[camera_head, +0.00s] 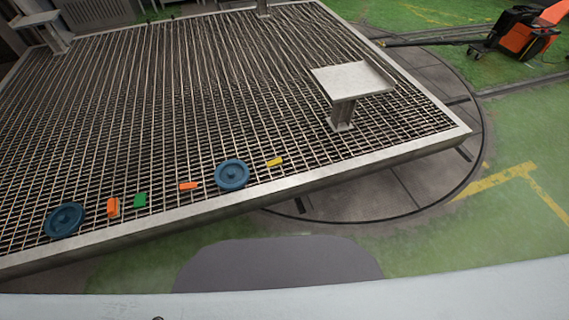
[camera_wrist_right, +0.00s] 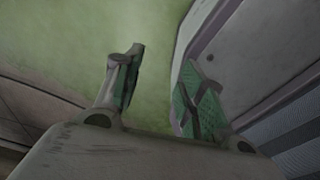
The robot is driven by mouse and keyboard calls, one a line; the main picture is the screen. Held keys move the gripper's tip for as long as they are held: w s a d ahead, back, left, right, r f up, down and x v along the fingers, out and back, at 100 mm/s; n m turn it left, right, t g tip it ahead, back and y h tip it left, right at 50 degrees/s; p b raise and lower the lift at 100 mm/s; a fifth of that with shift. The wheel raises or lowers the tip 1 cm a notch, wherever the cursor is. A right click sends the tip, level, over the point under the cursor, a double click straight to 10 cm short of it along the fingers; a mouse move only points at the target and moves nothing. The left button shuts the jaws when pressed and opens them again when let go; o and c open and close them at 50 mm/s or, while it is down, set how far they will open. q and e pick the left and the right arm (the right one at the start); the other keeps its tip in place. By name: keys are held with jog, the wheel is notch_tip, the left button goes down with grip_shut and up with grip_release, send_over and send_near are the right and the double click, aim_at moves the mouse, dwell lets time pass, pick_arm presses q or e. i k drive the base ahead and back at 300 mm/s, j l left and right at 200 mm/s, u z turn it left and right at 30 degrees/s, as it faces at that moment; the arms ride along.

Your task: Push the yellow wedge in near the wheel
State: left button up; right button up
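The yellow wedge (camera_head: 275,162) lies on the grated platform near its front edge. It is just right of a blue wheel (camera_head: 232,175), with a small gap between them. A second blue wheel (camera_head: 64,220) lies further left on the grating. My right gripper (camera_wrist_right: 160,90) shows in the right wrist view with its two fingers apart and nothing between them. Green floor shows beyond the fingers. Neither gripper shows in the head view, and the wedge and wheels do not show in the wrist view.
An orange block (camera_head: 113,207), a green block (camera_head: 140,200) and a flat orange piece (camera_head: 188,186) lie between the wheels. A metal stand (camera_head: 352,80) rises from the grated platform (camera_head: 200,90). An orange and black machine (camera_head: 525,32) stands at the back right.

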aim_at(279, 161)
jog(key=i+l+u, duration=0.35)
jog(key=l, duration=0.25)
jog(key=i+l+u, duration=0.15)
jog(key=l, duration=0.15)
jog(key=i+l+u, duration=0.2)
jog(key=l, duration=0.15)
jog(key=l+u, duration=0.15)
jog(key=l, duration=0.2)
